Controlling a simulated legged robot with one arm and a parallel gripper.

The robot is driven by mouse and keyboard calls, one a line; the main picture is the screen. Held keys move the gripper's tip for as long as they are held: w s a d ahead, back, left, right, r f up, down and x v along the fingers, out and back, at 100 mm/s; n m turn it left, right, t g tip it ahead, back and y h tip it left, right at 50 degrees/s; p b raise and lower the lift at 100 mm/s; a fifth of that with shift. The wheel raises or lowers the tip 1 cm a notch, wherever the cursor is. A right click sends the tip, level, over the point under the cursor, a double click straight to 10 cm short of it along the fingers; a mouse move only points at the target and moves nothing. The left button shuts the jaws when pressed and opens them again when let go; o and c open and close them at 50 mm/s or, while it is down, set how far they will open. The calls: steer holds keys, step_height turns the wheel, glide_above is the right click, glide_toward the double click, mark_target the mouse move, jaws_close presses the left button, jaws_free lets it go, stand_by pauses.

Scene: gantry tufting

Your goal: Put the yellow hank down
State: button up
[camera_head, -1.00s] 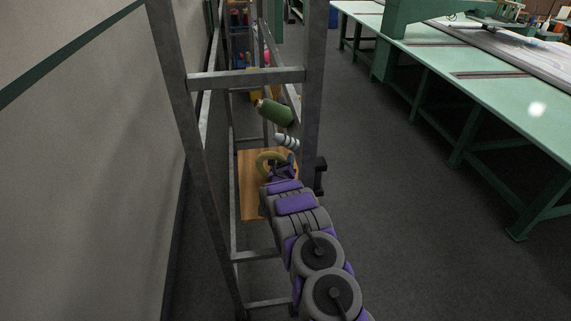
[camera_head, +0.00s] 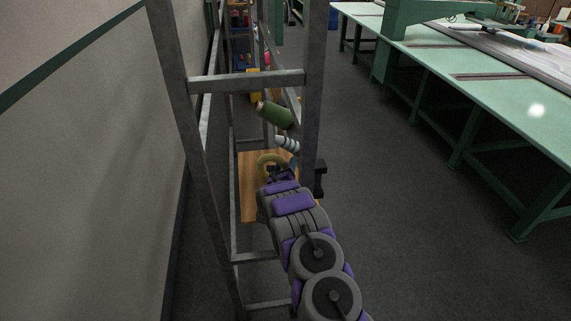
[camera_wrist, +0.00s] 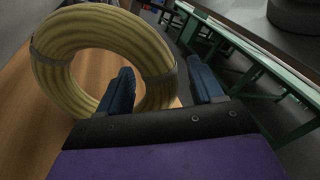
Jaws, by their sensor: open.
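The yellow hank (camera_wrist: 55,60) is a ring of yarn with dark ties, large in the wrist view. It appears to rest on a wooden board (camera_wrist: 22,125), but its contact with the board is partly hidden. In the head view the hank (camera_head: 262,162) shows small over the board (camera_head: 250,198), inside the metal rack. My gripper (camera_wrist: 165,88) is open. Its left finger stands in front of the ring near the hole, and its right finger is to the right of the ring. In the head view my gripper (camera_head: 277,172) is at the hank, its fingers hard to make out.
A green cone (camera_head: 273,114) and a white and grey spool (camera_head: 287,143) sit on the rack beyond the board. Metal rack posts (camera_head: 312,90) stand close around my arm. A wall is on the left. A long green table (camera_head: 470,90) is on the right.

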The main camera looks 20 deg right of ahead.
steer(key=p+v, duration=0.1)
steer(key=v, duration=0.9)
steer(key=shift+p, duration=0.4)
steer(key=a+r+n+g+y, duration=0.3)
steer(key=a+r+n+y, duration=0.3)
steer(key=a+r+n, duration=0.25)
steer(key=s+a+r+n+g+y, duration=0.4)
steer(key=s+a+r+n, duration=0.35)
steer(key=s+n, duration=0.3)
steer(key=s+a+r+n+g, duration=0.1)
steer(key=s+r+n+g, duration=0.2)
steer(key=s, duration=1.1)
steer(key=s+a+r+n+g, duration=0.1)
steer(key=s+r+n+g, duration=0.2)
steer(key=s+n, duration=0.5)
steer(key=s+a+r+n+g, duration=0.1)
steer(key=s+r+n+g, duration=0.2)
steer(key=s, duration=1.9)
steer(key=n, duration=0.3)
steer(key=shift+s+a+n+g, duration=0.25)
steer(key=shift+n+g, duration=0.05)
